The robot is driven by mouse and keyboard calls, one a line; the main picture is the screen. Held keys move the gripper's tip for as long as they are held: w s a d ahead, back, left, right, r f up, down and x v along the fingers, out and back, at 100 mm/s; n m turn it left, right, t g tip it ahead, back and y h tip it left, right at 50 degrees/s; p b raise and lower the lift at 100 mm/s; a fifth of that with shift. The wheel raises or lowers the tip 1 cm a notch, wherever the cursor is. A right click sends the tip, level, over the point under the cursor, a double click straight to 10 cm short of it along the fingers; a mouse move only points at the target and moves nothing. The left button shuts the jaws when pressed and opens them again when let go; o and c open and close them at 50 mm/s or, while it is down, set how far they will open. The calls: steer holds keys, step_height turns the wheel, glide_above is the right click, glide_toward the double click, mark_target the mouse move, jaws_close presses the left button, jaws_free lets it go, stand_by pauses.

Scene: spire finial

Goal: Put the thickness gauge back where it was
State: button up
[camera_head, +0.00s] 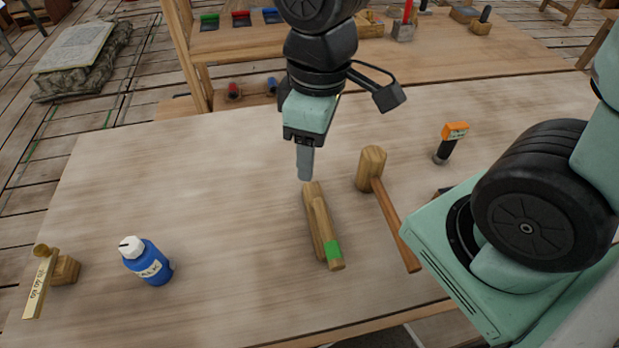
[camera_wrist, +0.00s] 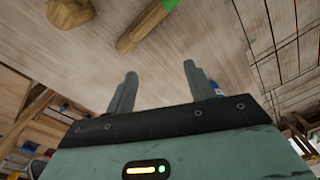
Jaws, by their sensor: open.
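I cannot tell for certain which object is the thickness gauge. A two-legged wooden tool with a green band (camera_head: 322,230) lies on the workbench (camera_head: 200,200); its end shows at the top of the wrist view (camera_wrist: 140,30). A brass-coloured lettered strip (camera_head: 40,287) leans at a small wooden block at the far left. A black-handled tool with an orange top (camera_head: 450,143) stands at the right. My gripper (camera_head: 305,174) is open and empty, above the far end of the green-banded tool. In the wrist view its two fingers (camera_wrist: 160,70) are apart with nothing between them.
A wooden mallet (camera_head: 372,172) lies just right of the green-banded tool. A blue bottle with a white cap (camera_head: 148,262) stands at the left front. A shelf with coloured trays (camera_head: 240,20) stands behind. The bench's left middle is clear.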

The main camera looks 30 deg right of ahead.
steer(key=s+a+m, duration=0.1)
steer(key=s+a, duration=0.3)
steer(key=s, duration=0.2)
steer(key=shift+r, duration=0.4)
stand_by(0.7)
